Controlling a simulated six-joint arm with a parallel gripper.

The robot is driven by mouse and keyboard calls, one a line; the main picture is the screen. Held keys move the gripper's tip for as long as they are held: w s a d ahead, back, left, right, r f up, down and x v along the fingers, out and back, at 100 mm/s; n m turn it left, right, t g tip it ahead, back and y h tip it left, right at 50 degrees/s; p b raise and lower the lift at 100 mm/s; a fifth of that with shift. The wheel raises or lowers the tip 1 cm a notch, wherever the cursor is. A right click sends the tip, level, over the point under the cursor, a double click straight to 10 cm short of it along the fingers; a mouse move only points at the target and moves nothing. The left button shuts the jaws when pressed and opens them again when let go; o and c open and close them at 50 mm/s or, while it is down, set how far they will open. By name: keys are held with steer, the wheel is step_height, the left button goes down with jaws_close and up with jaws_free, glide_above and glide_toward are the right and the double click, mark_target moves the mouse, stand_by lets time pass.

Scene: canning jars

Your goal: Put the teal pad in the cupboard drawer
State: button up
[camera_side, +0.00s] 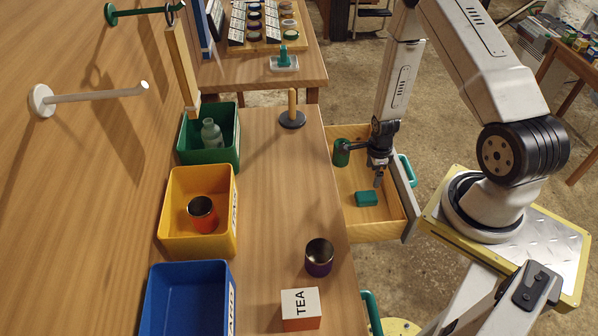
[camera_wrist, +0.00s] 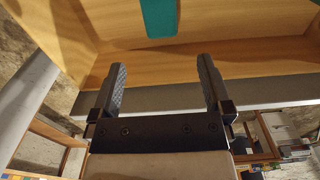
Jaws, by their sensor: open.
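The teal pad (camera_side: 367,199) lies flat on the floor of the pulled-out wooden drawer (camera_side: 385,231), towards its near end in the side view. The pad also shows at the top edge of the wrist view (camera_wrist: 158,17), partly cut off. My gripper (camera_side: 378,182) points down over the drawer, just beside and above the pad. In the wrist view its two fingers (camera_wrist: 160,88) are spread wide with nothing between them, and the pad lies beyond their tips.
A green cylinder (camera_side: 341,153) stands in the drawer's far corner. The drawer's grey front (camera_side: 404,200) has a teal handle. On the bench are a dark purple cup (camera_side: 319,258), a TEA box (camera_side: 301,309), a peg stand (camera_side: 292,112), and green, yellow and blue bins.

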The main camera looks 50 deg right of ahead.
stand_by(0.3)
steer(key=w+a+r+n+t, duration=0.1)
steer(key=w+a+r+n, duration=0.1)
steer(key=a+r+n, duration=0.6)
steer(key=w+a+r+n+t, duration=0.1)
steer(key=w+a+r+n, duration=0.3)
steer(key=r+n, duration=0.8)
steer(key=s+a+r+n, duration=0.5)
steer(key=a+r+n, duration=0.1)
steer(key=r+n, duration=0.1)
steer(key=shift+a+r+t, duration=0.15)
steer(key=shift+a+t, duration=0.15)
steer(key=shift+w, duration=0.1)
